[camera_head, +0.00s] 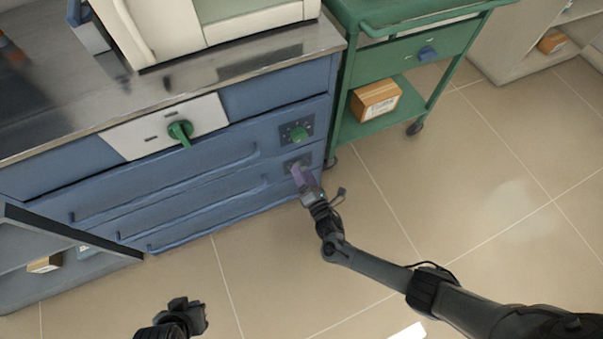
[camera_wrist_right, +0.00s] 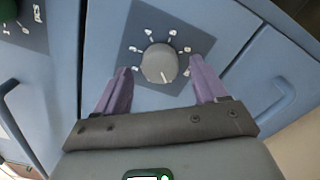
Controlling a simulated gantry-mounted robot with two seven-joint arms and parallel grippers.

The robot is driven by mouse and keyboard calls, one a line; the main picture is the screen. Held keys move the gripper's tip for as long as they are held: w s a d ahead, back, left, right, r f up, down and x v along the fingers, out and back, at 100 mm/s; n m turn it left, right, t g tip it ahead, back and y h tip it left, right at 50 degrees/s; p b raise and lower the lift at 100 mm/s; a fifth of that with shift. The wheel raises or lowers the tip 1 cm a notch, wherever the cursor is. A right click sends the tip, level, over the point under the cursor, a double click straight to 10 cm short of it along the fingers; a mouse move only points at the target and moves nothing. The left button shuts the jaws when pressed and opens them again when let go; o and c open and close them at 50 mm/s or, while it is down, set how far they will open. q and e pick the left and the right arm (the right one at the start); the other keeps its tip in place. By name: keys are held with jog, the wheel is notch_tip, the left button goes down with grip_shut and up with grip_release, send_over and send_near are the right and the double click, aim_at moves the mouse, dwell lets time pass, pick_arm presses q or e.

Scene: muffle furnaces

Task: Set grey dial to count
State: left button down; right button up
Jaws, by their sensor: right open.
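The grey dial (camera_wrist_right: 158,63) is a round knob on a dark square plate (camera_wrist_right: 185,42) with white marks around it, on a blue cabinet front. A light pointer line shows on its lower part; the marks are too small to read. My right gripper (camera_head: 297,172) is at this plate on the lower right of the cabinet. In the wrist view its two purple fingers are open, one on each side of the dial, with gaps between fingers and dial. In the head view the gripper hides the dial. My left gripper (camera_head: 188,312) is low in the head view, away from the cabinet.
A green dial (camera_head: 300,133) sits just above on the same cabinet. A green handle (camera_head: 181,130) is on a white panel to the left. A green cart (camera_head: 408,103) with a cardboard box (camera_head: 375,99) stands to the right. The tiled floor (camera_head: 440,190) in front is clear.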

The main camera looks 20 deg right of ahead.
jog(key=shift+w+a+b, duration=0.1)
jog(key=shift+w+b, duration=0.2)
jog(key=shift+w, duration=0.6)
jog(key=shift+s, duration=0.1)
jog(key=c, duration=1.1)
